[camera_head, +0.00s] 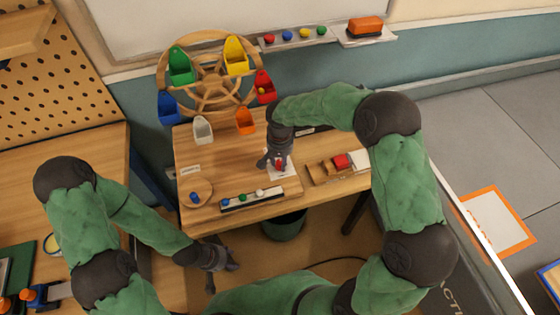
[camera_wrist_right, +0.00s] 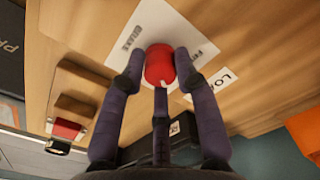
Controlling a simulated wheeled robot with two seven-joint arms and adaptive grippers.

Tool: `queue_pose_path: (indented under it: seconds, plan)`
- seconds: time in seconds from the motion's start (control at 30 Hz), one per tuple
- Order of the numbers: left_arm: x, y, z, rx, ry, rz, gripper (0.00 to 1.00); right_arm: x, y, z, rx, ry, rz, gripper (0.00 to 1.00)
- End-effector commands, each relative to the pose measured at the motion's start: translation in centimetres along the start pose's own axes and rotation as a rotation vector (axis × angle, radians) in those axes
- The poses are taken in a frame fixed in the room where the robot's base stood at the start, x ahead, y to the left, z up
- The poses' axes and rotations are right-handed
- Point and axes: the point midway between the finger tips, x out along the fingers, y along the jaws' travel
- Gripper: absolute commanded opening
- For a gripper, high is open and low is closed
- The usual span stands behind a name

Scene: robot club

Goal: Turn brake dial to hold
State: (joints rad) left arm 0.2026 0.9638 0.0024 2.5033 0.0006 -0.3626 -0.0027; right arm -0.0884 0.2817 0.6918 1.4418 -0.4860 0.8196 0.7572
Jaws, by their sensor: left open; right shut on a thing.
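The brake dial is a red round knob (camera_wrist_right: 160,64) on a white printed plate (camera_wrist_right: 150,22) on the wooden table. My right gripper (camera_wrist_right: 160,72) is shut on it, one finger on each side. A small white mark shows on the knob's lower edge in the right wrist view. The plate's print is too blurred to read surely. In the head view the dial (camera_head: 279,165) is partly hidden by my right gripper (camera_head: 277,162), which reaches down from above. My left gripper (camera_head: 222,270) is open and empty, low in front of the table.
A wooden wheel (camera_head: 212,92) with coloured buckets stands at the table's back left. A wooden tray (camera_head: 320,176) with a red block is right of the dial. A strip with coloured balls (camera_head: 252,199) lies in front. A dark bin (camera_head: 284,226) stands below the table's front edge.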

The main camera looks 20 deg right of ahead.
Motion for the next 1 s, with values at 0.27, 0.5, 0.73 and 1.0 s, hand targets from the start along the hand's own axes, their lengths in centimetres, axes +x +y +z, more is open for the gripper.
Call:
queue_pose_path:
  seconds: [0.27, 0.5, 0.73, 1.0]
  plan:
    - [0.16, -0.06, -0.01, 0.0, 0.0, 0.0, 0.51, 0.13, 0.0, 0.12, 0.084, -0.003, 0.001, 0.0]
    - [0.17, -0.06, -0.01, 0.0, 0.0, 0.0, 0.51, 0.12, 0.0, 0.12, 0.102, -0.003, 0.001, 0.0]
    - [0.17, -0.06, -0.01, 0.0, 0.0, 0.0, 0.51, 0.13, 0.0, 0.12, 0.101, -0.003, 0.001, 0.0]
    - [0.17, -0.06, -0.01, 0.0, 0.0, 0.0, 0.51, 0.08, 0.0, 0.07, 0.1, -0.002, 0.001, 0.55]
